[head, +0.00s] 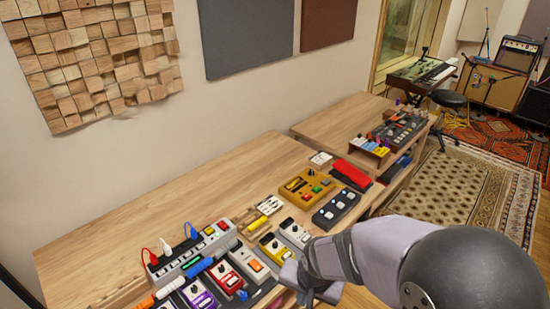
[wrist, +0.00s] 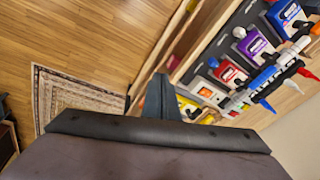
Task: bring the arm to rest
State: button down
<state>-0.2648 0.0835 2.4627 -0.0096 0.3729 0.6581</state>
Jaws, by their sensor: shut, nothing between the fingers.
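My gripper (head: 292,273) is at the front edge of the wooden bench (head: 110,235) in the head view, beside the yellow pedal (head: 275,250). My arm reaches to it from the lower right. In the wrist view the fingers (wrist: 160,96) are together, with nothing seen between them. They show against the bench's front edge and the floor. The fingertips are small and partly hidden behind my wrist in the head view, so I cannot tell whether they touch anything.
Pedals, including a red one (head: 226,278) and a white one (head: 295,233), crowd the bench's front. A power strip (head: 190,252) with plugs stands to their left. A second bench (head: 340,120) stands farther back. A patterned rug (head: 465,195) and open floor lie at right.

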jog(key=s+d+r+n+g, duration=0.2)
jog(key=s+d+n, duration=0.2)
jog(key=s+d, duration=0.4)
jog(key=shift+s+r+g+h, duration=0.2)
jog(key=shift+r+g+h, duration=0.1)
dwell(1.2)
